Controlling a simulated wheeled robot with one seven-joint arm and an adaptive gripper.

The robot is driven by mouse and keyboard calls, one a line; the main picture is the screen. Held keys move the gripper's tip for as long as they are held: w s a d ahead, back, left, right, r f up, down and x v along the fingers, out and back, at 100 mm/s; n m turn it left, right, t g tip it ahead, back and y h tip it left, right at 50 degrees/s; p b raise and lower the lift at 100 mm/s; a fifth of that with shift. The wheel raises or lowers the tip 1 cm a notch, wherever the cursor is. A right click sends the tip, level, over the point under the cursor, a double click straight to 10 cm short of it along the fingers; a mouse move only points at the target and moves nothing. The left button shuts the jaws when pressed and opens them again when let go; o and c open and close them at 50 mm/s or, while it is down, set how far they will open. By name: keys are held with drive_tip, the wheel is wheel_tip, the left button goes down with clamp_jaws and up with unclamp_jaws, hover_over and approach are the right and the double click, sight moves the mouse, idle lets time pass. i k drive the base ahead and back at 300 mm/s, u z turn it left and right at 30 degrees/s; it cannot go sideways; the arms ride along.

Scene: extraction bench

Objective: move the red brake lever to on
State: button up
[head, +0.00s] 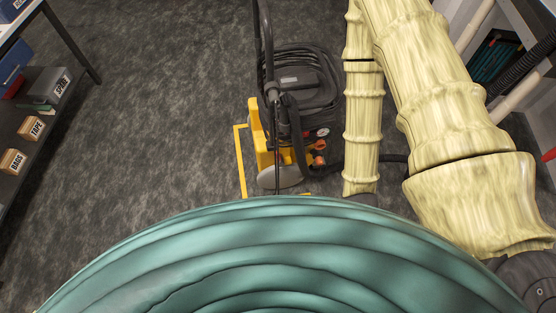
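No part shows clearly as the red brake lever. A black and yellow wheeled machine (262,140) with a tall black handle stands on the floor in the upper middle. Small orange-red parts (319,146) sit low on its right side; whether one is the brake lever, and its position, I cannot tell. A red piece (550,155) is cut off at the right picture edge, and I cannot tell what it is. My gripper is not in view.
Shelves with labelled boxes (33,128) stand at left. A ribbed black hose (520,72) and a shelf are at upper right. The grey floor (150,120) left of the machine is clear.

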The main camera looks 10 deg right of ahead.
sight(281, 162)
drive_tip(key=z, duration=1)
drive_tip(key=k, duration=0.8)
drive_tip(key=u, duration=0.65)
drive_tip(key=i, duration=0.5)
drive_tip(key=z, duration=0.1)
